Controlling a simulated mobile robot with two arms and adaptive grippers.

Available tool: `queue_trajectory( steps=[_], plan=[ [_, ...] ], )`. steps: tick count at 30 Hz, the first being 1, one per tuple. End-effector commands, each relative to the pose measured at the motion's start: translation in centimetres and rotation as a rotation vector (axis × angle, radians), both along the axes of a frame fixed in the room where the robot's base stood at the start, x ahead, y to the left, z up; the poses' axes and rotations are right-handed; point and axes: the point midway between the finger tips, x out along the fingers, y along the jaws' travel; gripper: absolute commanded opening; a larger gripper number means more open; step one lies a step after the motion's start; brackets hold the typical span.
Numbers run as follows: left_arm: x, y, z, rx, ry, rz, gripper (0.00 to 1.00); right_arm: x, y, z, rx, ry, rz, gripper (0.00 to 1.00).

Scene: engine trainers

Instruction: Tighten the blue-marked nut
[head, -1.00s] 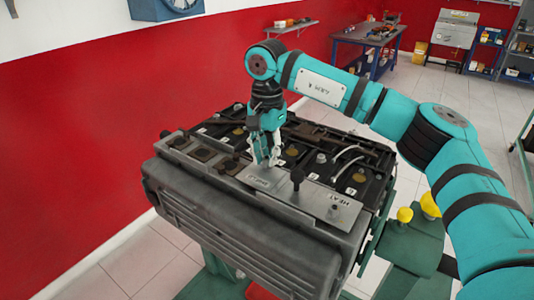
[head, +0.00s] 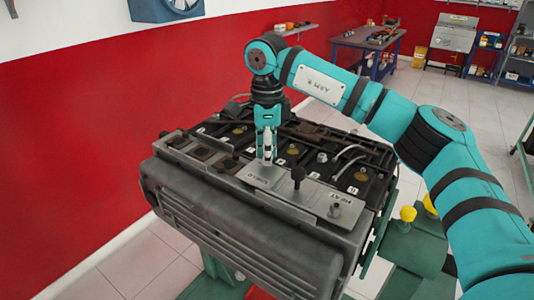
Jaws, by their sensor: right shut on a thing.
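My right gripper (head: 266,158) points straight down at the engine block (head: 240,217), its fingertips close together at the grey plate (head: 262,176) on top. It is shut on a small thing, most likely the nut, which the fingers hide. I cannot make out any blue mark at this size. A dark upright knob (head: 298,176) and a small light stud (head: 335,210) stand on the plate to the right of the gripper. My left gripper is not in view.
The engine sits on a green stand (head: 410,245) with yellow knobs (head: 408,214). Raised pipes and dark parts crowd its top around the gripper. A red wall (head: 90,120) runs along the left. A workbench (head: 368,42) stands far behind, with open floor before it.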

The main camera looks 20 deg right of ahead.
Motion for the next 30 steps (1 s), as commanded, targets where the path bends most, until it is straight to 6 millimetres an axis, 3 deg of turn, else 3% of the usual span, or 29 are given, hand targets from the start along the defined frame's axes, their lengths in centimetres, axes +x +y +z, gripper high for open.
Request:
queue_trajectory(
  steps=[30],
  plan=[
    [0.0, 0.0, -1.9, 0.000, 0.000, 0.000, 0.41, 0.1, 0.0, 0.1, 0.001, -0.003, -0.966, 0.00]
  ],
)
